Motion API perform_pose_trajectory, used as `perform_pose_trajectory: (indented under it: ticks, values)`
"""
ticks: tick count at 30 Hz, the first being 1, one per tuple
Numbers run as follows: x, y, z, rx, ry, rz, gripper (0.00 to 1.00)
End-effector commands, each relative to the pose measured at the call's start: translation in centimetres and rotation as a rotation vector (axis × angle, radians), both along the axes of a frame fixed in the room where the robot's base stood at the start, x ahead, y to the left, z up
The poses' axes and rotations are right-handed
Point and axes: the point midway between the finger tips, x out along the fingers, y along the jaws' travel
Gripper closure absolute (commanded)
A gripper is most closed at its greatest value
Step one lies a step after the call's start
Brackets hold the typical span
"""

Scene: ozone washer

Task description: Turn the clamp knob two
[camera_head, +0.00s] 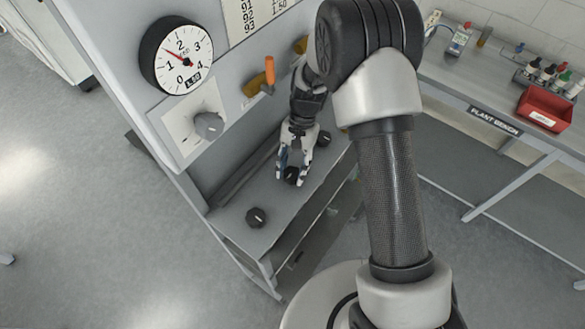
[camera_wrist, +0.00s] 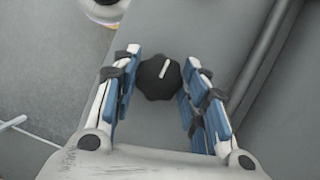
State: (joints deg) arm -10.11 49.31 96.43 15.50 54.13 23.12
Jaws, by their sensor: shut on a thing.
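Three dark clamp knobs stand in a row on the grey shelf (camera_head: 275,199). The near one (camera_head: 257,217) and the far one (camera_head: 322,138) are free. My gripper (camera_head: 293,170) reaches down over the middle knob (camera_head: 291,177) and is shut on it. In the wrist view, this black lobed knob (camera_wrist: 158,80) sits between the blue-padded fingers of my gripper (camera_wrist: 159,75). Its white line points up and slightly right. The fingers hide part of the knob in the head view.
A wall panel beside the shelf carries a round dial (camera_head: 176,58), a grey rotary knob (camera_head: 208,125) and an orange-handled lever (camera_head: 260,79). A plant bench (camera_head: 455,75) with a red bin (camera_head: 543,108) stands at right. Open floor lies at left.

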Motion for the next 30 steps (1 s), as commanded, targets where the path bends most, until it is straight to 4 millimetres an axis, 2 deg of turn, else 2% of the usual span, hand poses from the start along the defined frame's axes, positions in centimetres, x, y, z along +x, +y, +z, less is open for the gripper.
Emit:
perform_pose_trajectory:
  ticks: [9,10,18,30]
  values:
    - [0.00,0.01,0.02,0.001,0.000,0.005,0.84]
    - [0.00,0.01,0.02,0.001,0.000,0.005,0.58]
    - [0.00,0.01,0.01,0.000,0.000,0.003,0.40]
    - [-0.01,0.00,0.00,0.000,0.000,0.002,0.39]
